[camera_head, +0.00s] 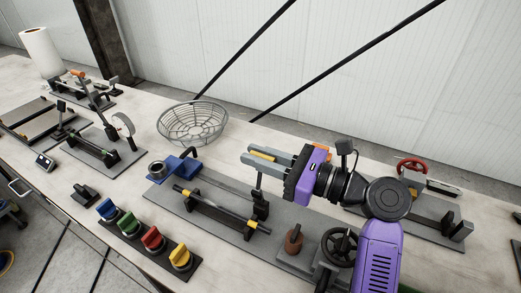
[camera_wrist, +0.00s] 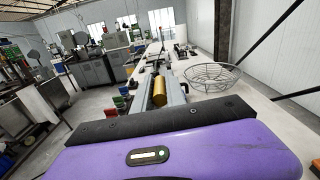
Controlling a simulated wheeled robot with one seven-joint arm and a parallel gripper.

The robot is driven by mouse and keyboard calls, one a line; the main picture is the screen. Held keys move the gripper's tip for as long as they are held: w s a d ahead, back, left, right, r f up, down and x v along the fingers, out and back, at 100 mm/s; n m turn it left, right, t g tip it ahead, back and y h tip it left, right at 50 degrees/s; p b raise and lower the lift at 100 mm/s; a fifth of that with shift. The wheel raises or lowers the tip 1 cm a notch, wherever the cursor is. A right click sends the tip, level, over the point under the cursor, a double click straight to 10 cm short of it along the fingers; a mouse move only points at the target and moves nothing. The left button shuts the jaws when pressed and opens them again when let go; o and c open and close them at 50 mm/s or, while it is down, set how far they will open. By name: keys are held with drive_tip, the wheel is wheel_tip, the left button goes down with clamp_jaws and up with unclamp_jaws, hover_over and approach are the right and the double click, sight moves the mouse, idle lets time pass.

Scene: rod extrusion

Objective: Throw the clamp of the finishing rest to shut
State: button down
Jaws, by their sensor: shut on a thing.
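My gripper (camera_head: 259,157) is shut on a yellow handle grip, which shows between its fingers. The yellow grip (camera_wrist: 160,91) also shows in the wrist view, end-on between the two grey fingers. A dark upright arm (camera_head: 258,195) runs down from the grip to a block on the grey base plate (camera_head: 212,221), so the lever looks raised. A dark rod (camera_head: 218,208) with yellow bands lies across supports on this plate, to the left of the lever. The labels are not readable, so I cannot tell for certain that this is the finishing rest.
A blue fixture (camera_head: 181,167) with a ring stands left of the lever. A wire basket (camera_head: 192,123) is behind it. Colored knobs (camera_head: 143,230) line the front edge. A black handwheel (camera_head: 338,248) is below my arm; a red handwheel (camera_head: 412,166) is at right.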

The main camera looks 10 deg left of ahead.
drive_tip(key=s+a+f+n, duration=0.4)
drive_tip(key=s+f+n, duration=0.2)
drive_tip(key=s+n, duration=0.3)
drive_tip(key=shift+s+f, duration=0.15)
drive_tip(key=shift+s, duration=0.95)
drive_tip(key=c, duration=1.4)
unclamp_jaws()
wheel_tip(320, 180, up, 20)
drive_tip(key=shift+f+p, duration=0.1)
drive_tip(key=shift+p, duration=0.6)
